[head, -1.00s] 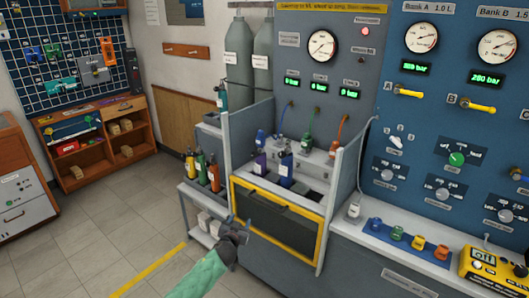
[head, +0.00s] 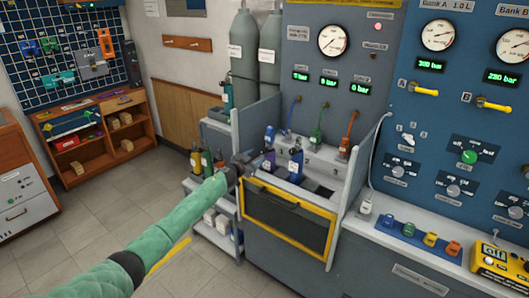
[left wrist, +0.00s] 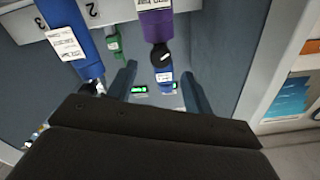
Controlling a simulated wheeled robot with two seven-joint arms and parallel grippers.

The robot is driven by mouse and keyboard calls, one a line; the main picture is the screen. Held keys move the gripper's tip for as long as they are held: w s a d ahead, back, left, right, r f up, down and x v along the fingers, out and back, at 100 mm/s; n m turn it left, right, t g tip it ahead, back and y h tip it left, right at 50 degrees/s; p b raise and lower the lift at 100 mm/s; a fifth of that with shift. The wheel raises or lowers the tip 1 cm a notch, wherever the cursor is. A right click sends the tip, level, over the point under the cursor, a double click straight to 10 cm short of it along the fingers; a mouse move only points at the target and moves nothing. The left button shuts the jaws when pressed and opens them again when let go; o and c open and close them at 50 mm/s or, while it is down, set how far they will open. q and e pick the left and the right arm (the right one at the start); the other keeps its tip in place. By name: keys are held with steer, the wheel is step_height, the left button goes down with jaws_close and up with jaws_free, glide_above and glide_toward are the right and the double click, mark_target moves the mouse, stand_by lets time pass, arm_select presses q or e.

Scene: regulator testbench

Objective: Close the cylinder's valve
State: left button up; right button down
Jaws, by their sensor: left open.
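A purple cylinder (head: 268,165) and a blue cylinder (head: 295,168) stand upright in the yellow-framed bay. In the left wrist view the purple cylinder (left wrist: 155,24) has a black round valve knob (left wrist: 161,54) at its end, and a blue hose connector (left wrist: 163,76) shows just past it. The blue cylinder (left wrist: 66,38) is off to the left there. My left gripper (head: 243,160) is open at the bay's left side, close to the purple cylinder. In the wrist view its fingers (left wrist: 158,80) spread either side of the knob's line; contact cannot be told. My right gripper is out of view.
The bay's grey side panel (head: 240,130) and yellow-framed front door (head: 288,216) are close to my left gripper. More cylinders (head: 206,160) stand on a side rack at the left. Green (head: 316,141) and orange (head: 345,146) hose connectors hang behind the bay.

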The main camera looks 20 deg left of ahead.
mark_target(263, 151)
arm_select(q)
steer(key=shift+x, duration=2.95)
steer(key=c, duration=1)
